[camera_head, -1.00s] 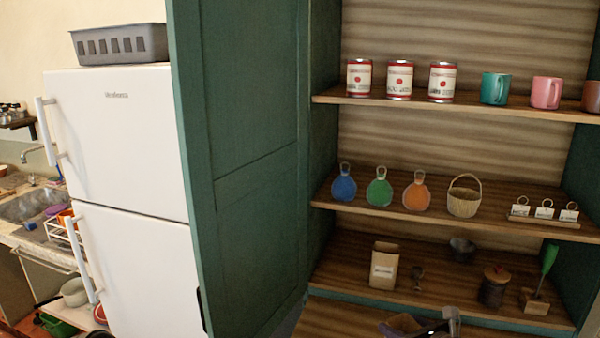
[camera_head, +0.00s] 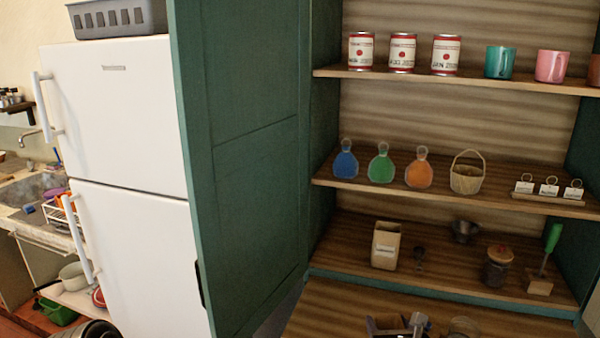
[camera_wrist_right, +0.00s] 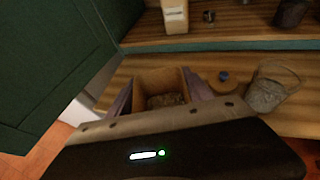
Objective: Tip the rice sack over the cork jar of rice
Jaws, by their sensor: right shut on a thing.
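My right gripper (camera_wrist_right: 162,96) is shut on the open-topped brown rice sack (camera_wrist_right: 176,76), its purple fingers on either side. The sack looks upright, with some contents visible inside. In the head view my right gripper (camera_head: 397,326) shows at the bottom edge, where the sack is hard to make out. The glass jar of rice (camera_wrist_right: 275,90) stands on the wooden counter to the right of the sack, apart from it. A round cork-coloured piece (camera_wrist_right: 222,87) lies between sack and jar. My left gripper is out of view.
A labelled paper bag (camera_head: 385,248), a scoop (camera_head: 418,258), a dark lidded jar (camera_head: 498,268) and a green-handled tool (camera_head: 551,240) stand on the lowest shelf. A green cabinet door (camera_head: 245,160) stands open at left. Cans and mugs line the top shelf.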

